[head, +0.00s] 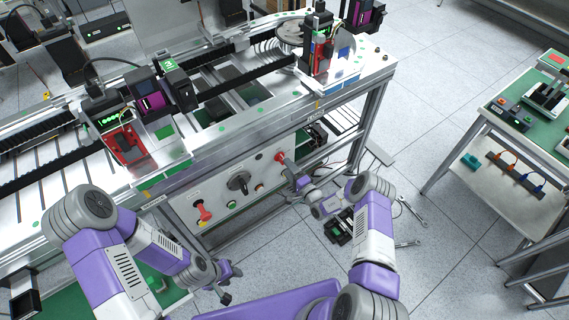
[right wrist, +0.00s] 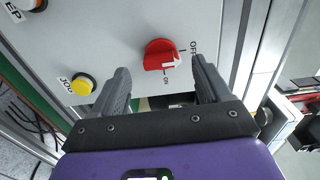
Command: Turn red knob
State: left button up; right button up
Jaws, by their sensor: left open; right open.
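The red knob (head: 280,157) sits at the right part of the grey front panel under the workbench edge. In the right wrist view the red knob (right wrist: 158,52) is round, with a white mark at its lower right and the labels OFF and ON beside it. My right gripper (head: 288,174) is open in front of the knob. In the right wrist view its two fingers (right wrist: 160,66) are spread left and right of the knob; whether they touch it I cannot tell. My left gripper (head: 230,284) is open, low and away from the panel.
A yellow JOG button (right wrist: 82,84) is left of the knob. A black rotary switch (head: 238,183) and a red handle (head: 204,213) are further left on the panel (head: 215,190). Tools (head: 410,213) lie on the floor at right. A side table (head: 520,160) stands far right.

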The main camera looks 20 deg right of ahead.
jog(key=v, duration=0.3)
jog(key=shift+s+d, duration=0.15)
jog(key=shift+s, duration=0.2)
